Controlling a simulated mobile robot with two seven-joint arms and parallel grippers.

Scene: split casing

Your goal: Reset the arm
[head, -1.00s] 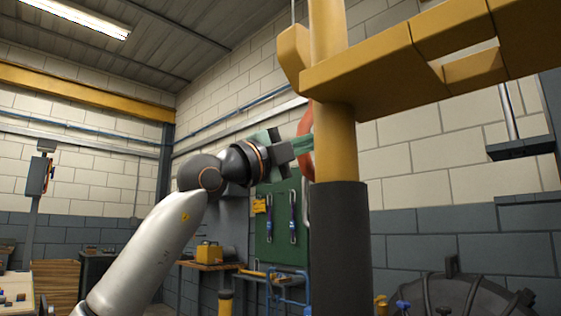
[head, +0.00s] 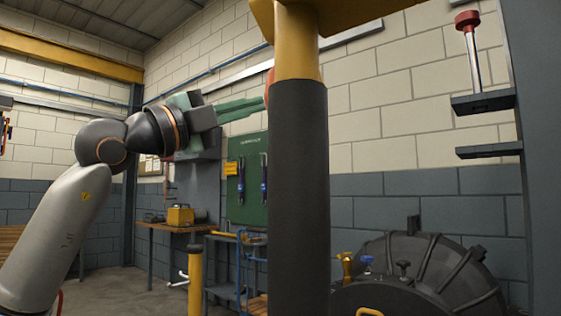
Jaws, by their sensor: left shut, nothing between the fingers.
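My left arm comes in from the left, and my left gripper (head: 259,104) has green fingers that point right. The fingers are closed together with nothing seen between them. Their tips appear right beside the left edge of a thick post (head: 299,190), dark below and yellow above. I cannot tell whether they touch it. My right gripper is not in view.
A round dark casing (head: 425,262) with ribs and small coloured knobs stands at the lower right. A green tool board (head: 246,205), a bench with a yellow box (head: 180,216) and a yellow bollard (head: 195,278) are behind. A red-topped rod (head: 470,50) is upper right.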

